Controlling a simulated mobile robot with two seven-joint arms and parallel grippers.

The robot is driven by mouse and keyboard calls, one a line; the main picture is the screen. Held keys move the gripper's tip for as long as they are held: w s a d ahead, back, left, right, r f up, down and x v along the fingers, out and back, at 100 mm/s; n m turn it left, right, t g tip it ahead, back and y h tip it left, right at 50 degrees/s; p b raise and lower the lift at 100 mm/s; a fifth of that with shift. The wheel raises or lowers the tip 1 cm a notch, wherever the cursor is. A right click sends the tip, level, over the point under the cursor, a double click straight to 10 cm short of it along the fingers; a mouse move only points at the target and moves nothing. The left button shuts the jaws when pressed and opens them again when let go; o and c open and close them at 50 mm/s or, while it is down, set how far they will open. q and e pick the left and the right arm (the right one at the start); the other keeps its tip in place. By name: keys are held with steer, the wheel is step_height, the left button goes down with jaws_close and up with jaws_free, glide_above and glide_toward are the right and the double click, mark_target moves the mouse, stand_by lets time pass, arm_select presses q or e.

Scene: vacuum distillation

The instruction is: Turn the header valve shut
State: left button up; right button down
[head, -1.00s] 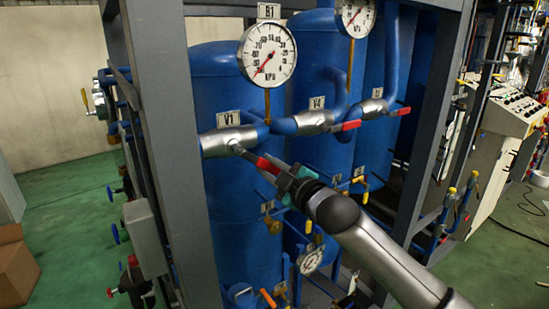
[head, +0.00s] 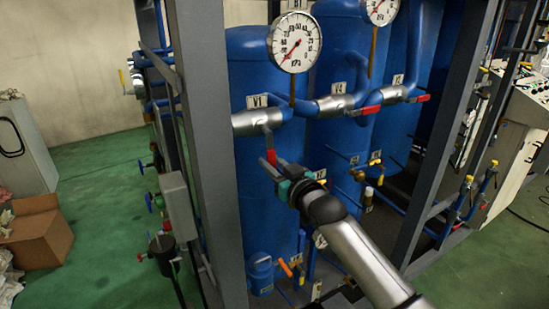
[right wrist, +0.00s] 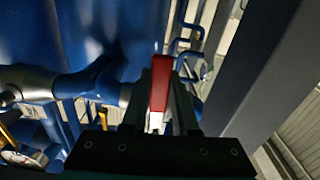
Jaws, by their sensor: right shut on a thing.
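The valve tagged V1 (head: 258,121) is a silver body on the blue header pipe, at the left of the row in the head view. Its lever has a red grip (head: 271,156) and hangs nearly straight down, across the pipe. My right gripper (head: 272,168) is shut on this red grip, below the valve. In the right wrist view the red grip (right wrist: 159,84) stands between the two dark fingers. The fingers partly hide the lever's end. My left gripper is not in view.
Two more silver valves with red levers along the pipe, the middle one (head: 338,105) and the right one (head: 395,93), sit beside it. Pressure gauges (head: 294,42) stand above. A grey frame post (head: 205,140) is close on the left. Small yellow-handled valves (head: 375,156) lie lower right.

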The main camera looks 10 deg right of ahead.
steer(key=shift+s+a+f+m, duration=0.1)
steer(key=shift+a+m, duration=0.2)
steer(key=shift+m, duration=0.2)
steer(key=c, duration=0.7)
jaws_free()
steer(key=shift+s, duration=0.1)
steer(key=b+v, duration=0.1)
steer(key=v, duration=1.4)
